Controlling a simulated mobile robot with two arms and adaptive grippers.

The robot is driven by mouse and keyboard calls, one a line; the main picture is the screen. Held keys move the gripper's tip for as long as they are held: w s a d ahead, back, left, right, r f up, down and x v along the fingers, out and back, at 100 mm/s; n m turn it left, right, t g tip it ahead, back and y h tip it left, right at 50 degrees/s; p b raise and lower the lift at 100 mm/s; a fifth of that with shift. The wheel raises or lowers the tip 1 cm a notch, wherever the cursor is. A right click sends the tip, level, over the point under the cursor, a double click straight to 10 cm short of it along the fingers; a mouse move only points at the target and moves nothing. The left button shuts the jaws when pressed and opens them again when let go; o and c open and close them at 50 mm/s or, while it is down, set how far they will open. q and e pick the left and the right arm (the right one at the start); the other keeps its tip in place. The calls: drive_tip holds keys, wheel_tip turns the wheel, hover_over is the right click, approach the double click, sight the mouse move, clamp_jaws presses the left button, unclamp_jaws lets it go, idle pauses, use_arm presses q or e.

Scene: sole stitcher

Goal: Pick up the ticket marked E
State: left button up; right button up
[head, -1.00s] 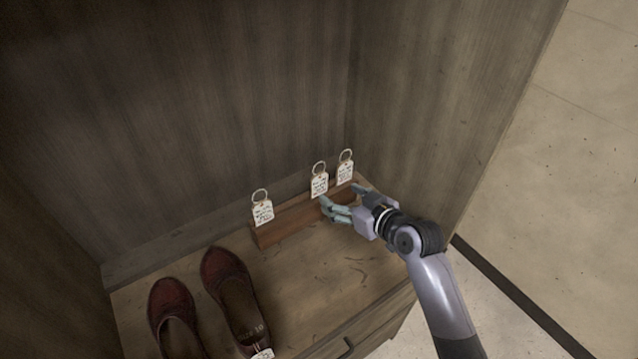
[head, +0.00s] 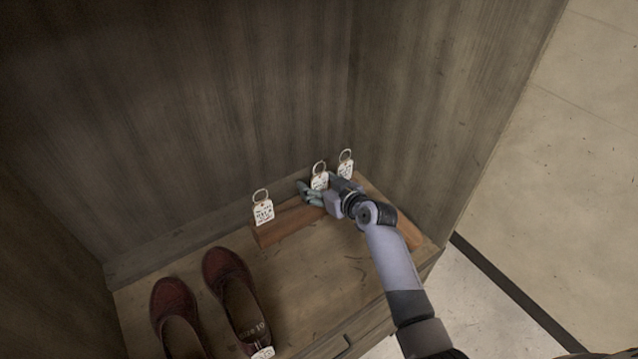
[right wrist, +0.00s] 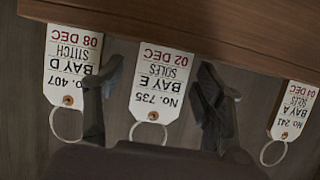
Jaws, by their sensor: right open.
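The ticket marked E (right wrist: 155,75) reads "No. 735, Bay E, Soles" upside down in the right wrist view, with a ring at its end. In the head view it is the middle ticket (head: 320,181) in the wooden block (head: 285,226). My right gripper (right wrist: 160,85) is open, with one finger on either side of ticket E and visible gaps. In the head view my right gripper (head: 317,192) is at the middle ticket and partly covers the block. My left gripper is not in view.
The Bay D ticket (right wrist: 73,65) stands close beside one finger; the Bay A ticket (right wrist: 293,110) is farther off. Dark red shoes (head: 235,295) stand on the wooden top (head: 300,290). Wood panels (head: 200,110) rise behind and to the right.

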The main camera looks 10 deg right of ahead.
drive_tip(key=shift+w, duration=0.1)
drive_tip(key=shift+c, duration=0.4)
drive_tip(key=c, duration=0.9)
drive_tip(key=shift+o, duration=0.2)
